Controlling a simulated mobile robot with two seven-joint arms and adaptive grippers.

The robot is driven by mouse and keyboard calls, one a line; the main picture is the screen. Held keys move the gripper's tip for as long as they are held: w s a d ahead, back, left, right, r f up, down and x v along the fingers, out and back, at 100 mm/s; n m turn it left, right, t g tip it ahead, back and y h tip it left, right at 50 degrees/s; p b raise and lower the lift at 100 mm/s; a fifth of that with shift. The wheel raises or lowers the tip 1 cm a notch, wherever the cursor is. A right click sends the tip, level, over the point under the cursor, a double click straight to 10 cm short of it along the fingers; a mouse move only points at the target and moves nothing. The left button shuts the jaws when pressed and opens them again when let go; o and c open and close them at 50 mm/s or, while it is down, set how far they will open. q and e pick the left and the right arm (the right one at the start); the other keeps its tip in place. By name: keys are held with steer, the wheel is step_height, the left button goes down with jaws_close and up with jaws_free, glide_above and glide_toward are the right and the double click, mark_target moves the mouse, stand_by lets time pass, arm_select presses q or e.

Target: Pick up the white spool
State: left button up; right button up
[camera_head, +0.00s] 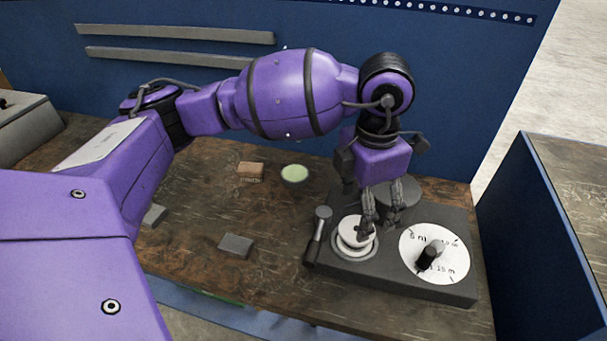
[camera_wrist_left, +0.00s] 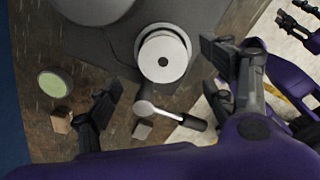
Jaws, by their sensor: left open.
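The white spool (camera_head: 354,233) sits on a round pale base on top of a dark grey machine (camera_head: 345,270). In the left wrist view the spool (camera_wrist_left: 163,58) shows its round white face with a small dark centre hole. My left gripper (camera_head: 382,222) is open and points down over the machine, with one finger overlapping the spool in the head view. In the wrist view its two fingers (camera_wrist_left: 160,80) stand apart on either side of the spool, and I see no grip on it. Part of my right gripper (camera_wrist_left: 301,22) appears at the upper right of the wrist view, cut off by the edge.
A lever (camera_head: 319,230) stands at the machine's left side. A white dial (camera_head: 410,253) with a black knob is on its right. A green-topped round dish (camera_head: 295,173), a wooden block (camera_head: 250,170) and a grey block (camera_head: 236,246) lie on the brown table. A blue wall (camera_head: 470,90) rises behind.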

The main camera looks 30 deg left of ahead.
mark_target(356, 229)
arm_select(q)
steer(key=f, duration=0.3)
steer(key=shift+s+d, duration=0.3)
steer(key=f, duration=0.3)
steer(key=shift+a+f+p, duration=0.25)
steer(key=shift+a+p, duration=0.1)
steer(key=shift+a, duration=0.05)
steer(key=shift+d+f, duration=0.1)
steer(key=shift+f, duration=0.4)
steer(key=shift+w, duration=0.1)
arm_select(e)
steer(key=shift+s+d, duration=0.3)
steer(key=shift+s, duration=0.2)
arm_select(q)
steer(key=shift+c, duration=0.9)
steer(key=c, duration=1.1)
arm_select(e)
steer(key=shift+w+r, duration=0.1)
arm_select(q)
steer(key=shift+o, duration=0.2)
steer(key=shift+r, duration=0.1)
